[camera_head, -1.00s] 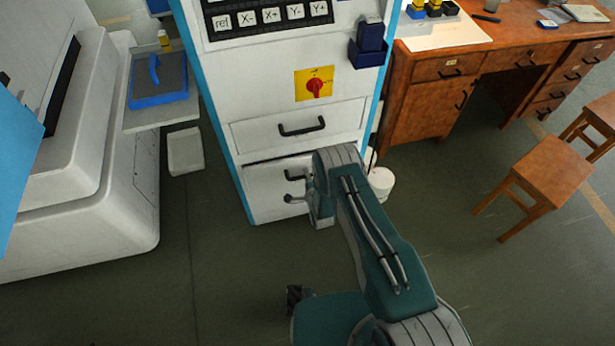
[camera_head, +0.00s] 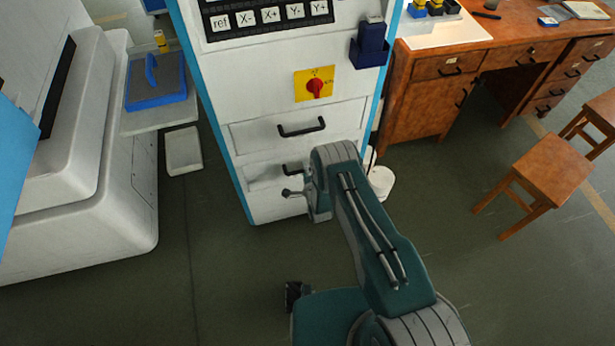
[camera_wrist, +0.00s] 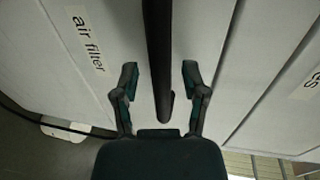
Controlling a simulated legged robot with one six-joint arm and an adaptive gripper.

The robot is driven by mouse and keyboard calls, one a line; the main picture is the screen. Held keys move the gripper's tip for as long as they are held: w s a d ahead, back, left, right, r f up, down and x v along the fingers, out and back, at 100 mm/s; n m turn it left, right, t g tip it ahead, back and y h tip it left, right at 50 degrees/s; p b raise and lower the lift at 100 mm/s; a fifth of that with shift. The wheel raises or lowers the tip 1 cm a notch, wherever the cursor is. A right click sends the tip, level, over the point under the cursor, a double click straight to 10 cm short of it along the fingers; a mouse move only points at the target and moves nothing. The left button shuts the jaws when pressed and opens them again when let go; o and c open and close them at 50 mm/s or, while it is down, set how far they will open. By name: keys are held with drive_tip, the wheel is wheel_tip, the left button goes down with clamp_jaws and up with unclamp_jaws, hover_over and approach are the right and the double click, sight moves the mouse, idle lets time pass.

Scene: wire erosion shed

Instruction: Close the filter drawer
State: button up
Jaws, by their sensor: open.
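The filter drawer (camera_head: 265,180) is the lower drawer of the tall white cabinet. Its front looks about level with the cabinet face in the head view, with no dark gap visible above it. Its black bar handle (camera_wrist: 157,50) shows in the wrist view, beside an "air filter" label (camera_wrist: 88,40). My gripper (camera_wrist: 160,72) is open, with one finger on each side of the handle and space between. In the head view my gripper (camera_head: 293,193) is at the drawer front, and my arm hides the drawer's right part.
A closed upper drawer (camera_head: 275,133) with its own black handle sits just above. A red rotary switch (camera_head: 315,86) and a blue holder (camera_head: 369,46) are higher on the cabinet. A wooden desk (camera_head: 425,100) and stool (camera_head: 552,167) stand right.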

drive_tip(key=v, duration=1.1)
drive_tip(key=shift+s, duration=0.2)
drive_tip(key=shift+d, duration=0.1)
